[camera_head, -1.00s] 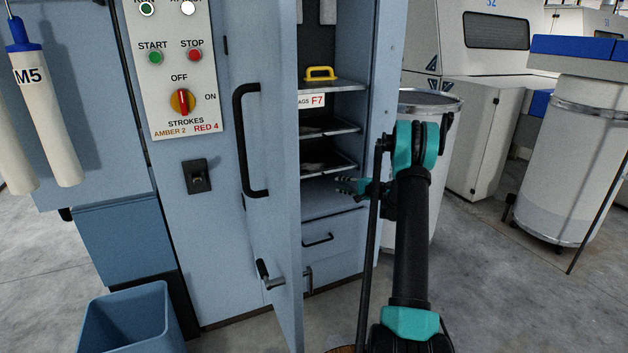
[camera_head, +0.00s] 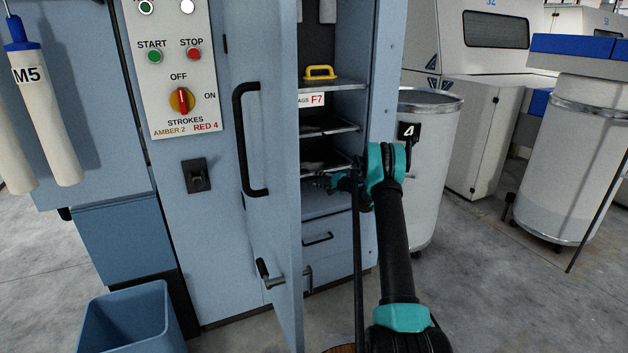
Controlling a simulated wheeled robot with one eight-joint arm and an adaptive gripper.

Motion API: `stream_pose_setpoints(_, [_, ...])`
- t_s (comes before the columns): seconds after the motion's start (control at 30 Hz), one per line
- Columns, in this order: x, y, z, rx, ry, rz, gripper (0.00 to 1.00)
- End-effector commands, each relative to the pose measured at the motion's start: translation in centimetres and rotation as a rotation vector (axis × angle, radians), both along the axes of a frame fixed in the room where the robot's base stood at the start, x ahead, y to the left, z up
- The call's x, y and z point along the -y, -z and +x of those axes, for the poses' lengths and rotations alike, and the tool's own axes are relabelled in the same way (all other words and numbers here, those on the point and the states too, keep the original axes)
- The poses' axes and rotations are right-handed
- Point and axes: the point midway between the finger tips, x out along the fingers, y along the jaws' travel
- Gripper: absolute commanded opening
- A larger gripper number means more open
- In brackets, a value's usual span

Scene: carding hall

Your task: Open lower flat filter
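A tall blue cabinet stands with its door (camera_head: 270,210) swung open toward me. Inside are open shelves (camera_head: 333,86) and, below them, a closed blue drawer-like front (camera_head: 335,232) with a small black bar handle (camera_head: 317,239). No label reading flat filter is legible, so I cannot tell which part it names. My gripper (camera_head: 322,182) is at the cabinet opening, just below the lowest shelf and above the bar handle, apart from that handle. Its fingers are small and partly hidden by my wrist; whether they are open or shut is unclear.
The open door with its long black handle (camera_head: 250,140) and lever (camera_head: 270,276) stands left of my arm. A yellow-handled item (camera_head: 320,72) sits on the upper shelf. A metal-rimmed can (camera_head: 432,150) stands right of the cabinet. A blue bin (camera_head: 130,318) is at lower left.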

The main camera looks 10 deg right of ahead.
Motion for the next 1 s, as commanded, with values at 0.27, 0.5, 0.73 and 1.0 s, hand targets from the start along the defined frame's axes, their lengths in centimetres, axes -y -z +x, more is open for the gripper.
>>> stream_pose_setpoints(0.27, [-1.7, 0.5, 2.0, 0.000, -0.001, 0.000, 0.31])
stream_pose_setpoints(0.5, [-1.9, 0.5, 2.2, 0.000, 0.000, 0.000, 0.31])
stream_pose_setpoints(0.73, [-1.9, 0.5, 2.1, 0.001, 0.000, -0.001, 0.12])
stream_pose_setpoints(1.0, [-1.8, 0.5, 2.1, 0.000, 0.000, -0.001, 0.00])
